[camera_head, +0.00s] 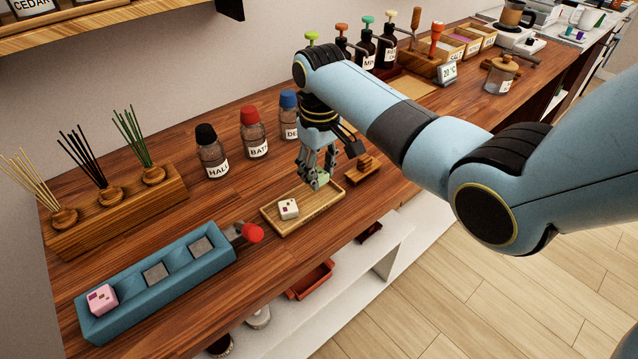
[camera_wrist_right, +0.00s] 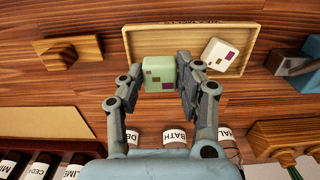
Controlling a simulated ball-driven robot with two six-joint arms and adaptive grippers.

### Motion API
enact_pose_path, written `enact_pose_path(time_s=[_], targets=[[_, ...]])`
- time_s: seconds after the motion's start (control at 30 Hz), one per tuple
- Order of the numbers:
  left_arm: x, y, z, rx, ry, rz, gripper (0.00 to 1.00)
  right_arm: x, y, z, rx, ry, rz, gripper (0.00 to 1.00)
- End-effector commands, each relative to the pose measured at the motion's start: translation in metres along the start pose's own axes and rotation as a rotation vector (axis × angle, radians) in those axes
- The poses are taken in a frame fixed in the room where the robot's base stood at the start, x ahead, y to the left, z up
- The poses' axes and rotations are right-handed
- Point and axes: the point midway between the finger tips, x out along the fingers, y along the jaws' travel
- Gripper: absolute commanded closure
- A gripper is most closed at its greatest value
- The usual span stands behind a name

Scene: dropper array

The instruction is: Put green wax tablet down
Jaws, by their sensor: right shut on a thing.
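The green wax tablet (camera_head: 323,177) is between the fingers of my right gripper (camera_head: 314,181), at the far right end of the wooden tray (camera_head: 312,207). In the right wrist view the pale green tablet (camera_wrist_right: 161,70) shows small dark, brown and purple marks. The right gripper (camera_wrist_right: 161,78) is shut on it from both sides. The tablet overlaps the tray's rim there; I cannot tell whether it touches the tray floor. A white tablet (camera_head: 288,208) lies in the tray's left part. My left gripper is not in view.
A blue holder (camera_head: 170,290) with a pink tablet (camera_head: 102,298) stands at the front left. Bottles with black (camera_head: 210,155), red (camera_head: 253,136) and blue caps (camera_head: 288,115) stand behind the tray. A small wooden block (camera_head: 364,168) sits right of it. Reed diffusers (camera_head: 108,195) stand at the left.

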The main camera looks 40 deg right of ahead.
Motion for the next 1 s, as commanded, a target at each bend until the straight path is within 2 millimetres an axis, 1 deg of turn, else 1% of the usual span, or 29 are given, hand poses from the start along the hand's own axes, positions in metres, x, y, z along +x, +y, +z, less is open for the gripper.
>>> enact_pose_path(time_s=[0.2, 0.27, 0.63, 0.67, 0.73, 1.0], targets=[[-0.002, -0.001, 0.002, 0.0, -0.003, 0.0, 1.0, 0.031, 0.0, 0.0, -0.001, -0.003, -0.001, 0.87], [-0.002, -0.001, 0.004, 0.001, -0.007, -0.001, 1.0, 0.037, 0.0, 0.001, -0.001, -0.003, -0.001, 0.87], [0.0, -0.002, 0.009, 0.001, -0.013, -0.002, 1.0, 0.042, 0.0, 0.0, -0.001, -0.001, 0.0, 0.87], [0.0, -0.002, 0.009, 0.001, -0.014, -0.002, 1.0, 0.043, 0.0, 0.001, -0.001, -0.001, 0.0, 0.65], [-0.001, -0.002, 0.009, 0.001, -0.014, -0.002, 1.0, 0.042, 0.0, 0.0, -0.001, -0.001, 0.0, 0.56], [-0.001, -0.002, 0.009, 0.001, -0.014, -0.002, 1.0, 0.041, 0.0, 0.0, -0.001, -0.001, 0.0, 0.56]])
